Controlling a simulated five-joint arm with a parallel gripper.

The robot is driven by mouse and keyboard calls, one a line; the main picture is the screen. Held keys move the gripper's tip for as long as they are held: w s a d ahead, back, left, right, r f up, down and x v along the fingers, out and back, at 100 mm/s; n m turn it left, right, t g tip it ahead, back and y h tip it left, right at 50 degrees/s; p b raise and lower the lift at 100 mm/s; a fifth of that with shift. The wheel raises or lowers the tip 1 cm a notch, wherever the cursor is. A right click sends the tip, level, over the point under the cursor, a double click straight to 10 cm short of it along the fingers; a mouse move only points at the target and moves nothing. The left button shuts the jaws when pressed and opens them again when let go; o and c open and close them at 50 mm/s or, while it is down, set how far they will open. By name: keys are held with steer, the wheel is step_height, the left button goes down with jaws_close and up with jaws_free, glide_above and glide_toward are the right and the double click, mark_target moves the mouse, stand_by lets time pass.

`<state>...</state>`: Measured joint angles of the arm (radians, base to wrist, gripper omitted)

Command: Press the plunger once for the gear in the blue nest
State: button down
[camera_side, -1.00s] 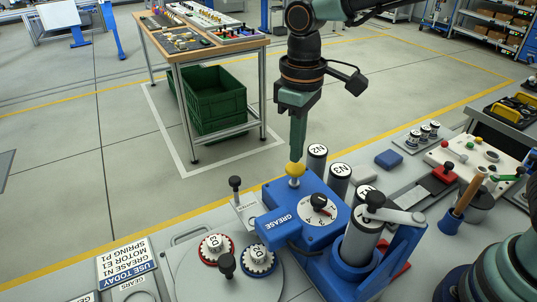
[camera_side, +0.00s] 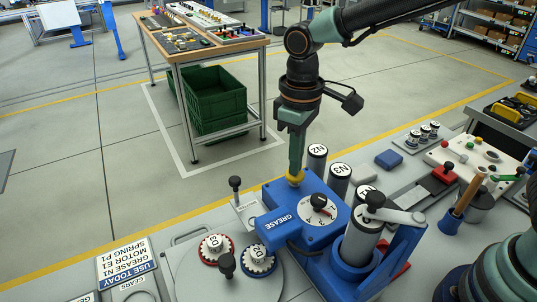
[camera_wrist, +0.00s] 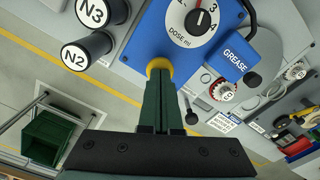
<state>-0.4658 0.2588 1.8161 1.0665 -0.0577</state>
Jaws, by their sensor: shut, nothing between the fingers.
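The yellow plunger (camera_side: 295,178) stands on the blue grease dispenser (camera_side: 320,236). My gripper (camera_side: 296,168) is shut and empty, pointing down, its fingertips on top of the plunger, which sits low against the dispenser's top. In the wrist view the shut fingers (camera_wrist: 158,88) cover part of the yellow plunger (camera_wrist: 158,65). The dose dial (camera_side: 319,204) is on the dispenser's top. A gear in a blue nest (camera_side: 259,258) and a gear in a red nest (camera_side: 215,247) sit on the round turntable (camera_side: 195,278), in front of the dispenser's grease nozzle.
Grease cartridges, including N2 (camera_side: 317,160) and N3 (camera_side: 339,178), stand right behind the dispenser. A black-knobbed lever (camera_side: 235,188) rises at its left. A sign (camera_side: 127,268) lies at the front left. A blue block (camera_side: 389,159) lies farther right.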

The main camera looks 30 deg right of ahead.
steer(key=shift+f, duration=0.5)
steer(key=shift+r, duration=3.6)
